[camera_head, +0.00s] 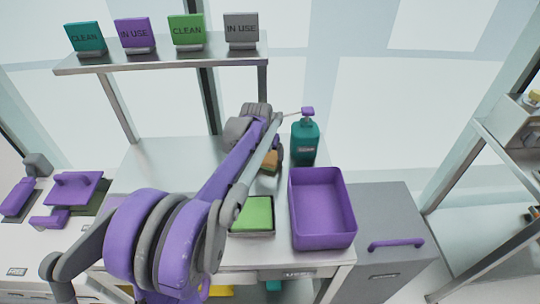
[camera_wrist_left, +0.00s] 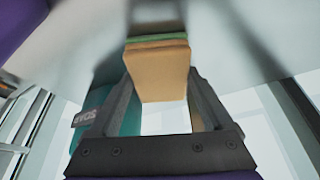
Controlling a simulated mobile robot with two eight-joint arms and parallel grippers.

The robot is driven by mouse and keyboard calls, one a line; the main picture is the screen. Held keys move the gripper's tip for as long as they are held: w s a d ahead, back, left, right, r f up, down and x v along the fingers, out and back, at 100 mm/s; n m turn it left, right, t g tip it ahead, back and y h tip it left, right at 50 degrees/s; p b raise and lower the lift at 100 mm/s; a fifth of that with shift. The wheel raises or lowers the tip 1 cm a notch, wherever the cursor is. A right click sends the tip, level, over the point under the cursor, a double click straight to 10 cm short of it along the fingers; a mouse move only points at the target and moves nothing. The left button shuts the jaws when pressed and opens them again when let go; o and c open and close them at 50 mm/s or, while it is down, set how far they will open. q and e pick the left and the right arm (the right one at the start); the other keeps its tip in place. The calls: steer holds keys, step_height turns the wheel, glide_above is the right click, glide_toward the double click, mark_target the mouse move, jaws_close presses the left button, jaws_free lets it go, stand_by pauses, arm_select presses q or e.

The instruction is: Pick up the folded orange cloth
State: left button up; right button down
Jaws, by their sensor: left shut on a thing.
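The folded orange cloth (camera_head: 269,162) shows partly in the head view, at the far end of my left arm. In the left wrist view the orange cloth (camera_wrist_left: 160,75) fills the space between the fingers, with a thin green layer along its far edge. My left gripper (camera_wrist_left: 158,85) is shut on the orange cloth. In the head view my left gripper (camera_head: 275,152) is largely covered by its own arm, and part of the cloth is hidden too. I cannot tell whether the cloth touches the counter. My right gripper is not in view.
A teal soap bottle (camera_head: 304,145) with a purple pump stands close right of my left gripper. A purple bin (camera_head: 347,239) and a tray holding green cloth (camera_head: 253,212) stand nearer. A shelf (camera_head: 160,59) with several labelled signs hangs above. The counter's left part is clear.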

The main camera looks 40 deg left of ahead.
mark_target(269, 157)
arm_select(q)
steer(key=shift+s+d+r, duration=0.2)
steer(key=shift+s+r, duration=0.05)
steer(key=shift+r, duration=0.05)
step_height(269, 157, up, 11)
steer(key=s+d, duration=1.2)
steer(key=s, duration=0.3)
steer(key=shift+d, duration=0.25)
steer(key=o, duration=0.7)
steer(key=shift+w, duration=0.1)
steer(key=c, duration=0.6)
steer(key=shift+o, duration=0.2)
steer(key=shift+f, duration=0.1)
